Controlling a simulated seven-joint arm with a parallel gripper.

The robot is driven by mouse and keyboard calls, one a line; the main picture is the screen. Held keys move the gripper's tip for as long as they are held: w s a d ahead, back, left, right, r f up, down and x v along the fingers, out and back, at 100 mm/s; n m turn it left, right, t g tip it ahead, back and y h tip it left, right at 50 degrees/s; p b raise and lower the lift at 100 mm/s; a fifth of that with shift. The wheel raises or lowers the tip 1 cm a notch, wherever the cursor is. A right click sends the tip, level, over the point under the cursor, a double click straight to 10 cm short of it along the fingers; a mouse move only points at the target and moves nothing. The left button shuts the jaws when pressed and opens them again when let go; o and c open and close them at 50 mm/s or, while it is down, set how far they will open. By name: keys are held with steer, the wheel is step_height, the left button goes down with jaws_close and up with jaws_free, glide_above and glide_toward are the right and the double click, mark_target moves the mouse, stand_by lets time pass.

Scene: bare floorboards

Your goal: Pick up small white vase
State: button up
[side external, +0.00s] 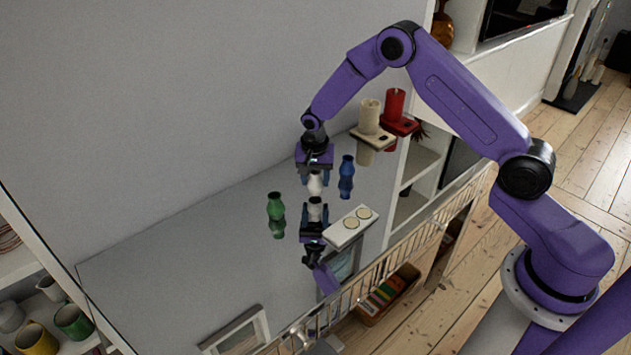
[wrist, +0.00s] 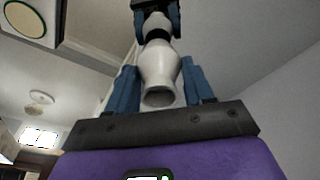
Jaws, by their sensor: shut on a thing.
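The small white vase (side external: 316,184) stands upright over a glossy reflective tabletop (side external: 190,255), with its mirror image directly below. My gripper (side external: 316,187) points down from above with its blue fingers on either side of the vase, shut on it. In the wrist view the vase (wrist: 158,72) sits between the blue fingers (wrist: 160,68), its open mouth towards the camera, with its reflection beyond. I cannot tell whether its base touches the surface or is slightly above it.
A blue vase (side external: 346,178) stands close to the right and a green vase (side external: 275,206) to the left. A cream candle holder (side external: 370,135) and a red one (side external: 400,125) are behind right. A white block with two round discs (side external: 342,231) lies in front. The left tabletop is clear.

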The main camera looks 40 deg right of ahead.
steer(key=s+r, duration=1.1)
steer(key=s, duration=0.3)
steer(key=shift+d+r, duration=0.25)
steer(key=shift+r, duration=0.05)
steer(key=f+n, duration=0.1)
steer(key=n, duration=0.1)
steer(key=a+f+n, duration=0.1)
steer(key=f+n, duration=0.2)
steer(key=n, duration=0.1)
steer(key=shift+s+a+f+t+y, duration=0.25)
steer(key=shift+f+t+y, duration=0.05)
steer(key=shift+f+y, duration=0.1)
steer(key=shift+f, duration=2.85)
